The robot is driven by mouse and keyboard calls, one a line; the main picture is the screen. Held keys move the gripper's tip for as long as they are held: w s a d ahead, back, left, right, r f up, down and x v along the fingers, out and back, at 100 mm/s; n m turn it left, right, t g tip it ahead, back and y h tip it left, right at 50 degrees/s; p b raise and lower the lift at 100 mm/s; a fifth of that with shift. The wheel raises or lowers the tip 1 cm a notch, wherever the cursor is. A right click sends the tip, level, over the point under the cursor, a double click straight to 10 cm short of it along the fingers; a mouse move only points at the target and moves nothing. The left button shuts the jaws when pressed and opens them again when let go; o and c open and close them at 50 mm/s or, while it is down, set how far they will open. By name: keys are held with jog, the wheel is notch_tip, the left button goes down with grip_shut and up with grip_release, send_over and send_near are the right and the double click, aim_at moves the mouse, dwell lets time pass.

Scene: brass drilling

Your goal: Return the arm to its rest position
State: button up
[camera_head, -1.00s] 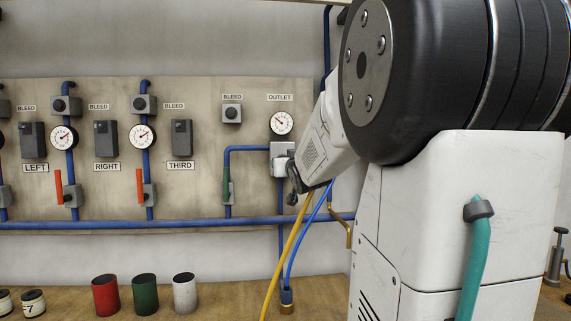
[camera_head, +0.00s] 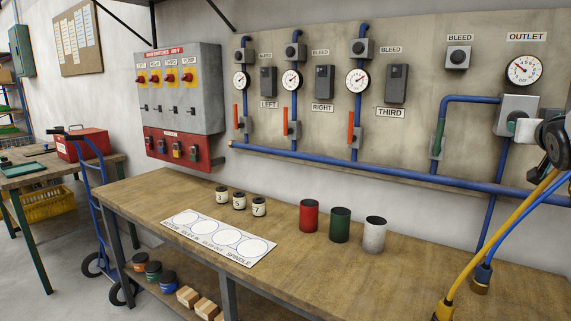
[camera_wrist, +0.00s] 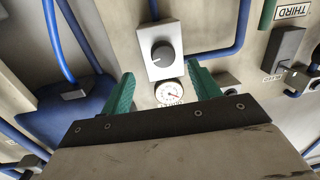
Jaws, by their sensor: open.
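My gripper (camera_wrist: 160,76) shows in the wrist view with its two green fingers apart and nothing between them. Beyond the fingers are a grey box with a black knob (camera_wrist: 161,53) and a round white gauge (camera_wrist: 169,94), both upside down and apart from the fingers as far as I can tell. In the head view my arm shows only at the right edge, in front of the outlet box (camera_head: 515,108) below the outlet gauge (camera_head: 523,71). Most of the arm is outside that view.
The wall panel (camera_head: 420,110) carries blue pipes, gauges and red-handled valves. Yellow and blue hoses (camera_head: 500,235) hang at the right. The wooden bench (camera_head: 150,195) holds three cups (camera_head: 340,224), small jars (camera_head: 239,201) and a marked white card (camera_head: 220,236). Its left end is bare.

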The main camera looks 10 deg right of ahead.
jog(key=s+a+f+g+y, duration=0.2)
jog(key=s+a+f+g, duration=0.15)
jog(key=f, duration=0.35)
jog(key=s+a+f+g+y, duration=0.2)
jog(key=s+a+f+g, duration=0.15)
jog(key=f, duration=0.35)
jog(key=s+a+f+n+g+y, duration=0.2)
jog(key=s+a, duration=0.3)
jog(key=a, duration=0.4)
jog(key=s+a+f+n+g+y, duration=0.1)
jog(key=s+a, duration=0.4)
jog(key=a, duration=0.5)
jog(key=s+a+f+n+g+y, duration=0.2)
jog(key=s+a+f+n+y, duration=0.1)
jog(key=a, duration=0.7)
jog(key=shift+s+a+f+n+g, duration=0.25)
jog(key=shift+s+f+n, duration=0.25)
jog(key=shift+s+f, duration=0.45)
jog(key=shift+s+r, duration=0.15)
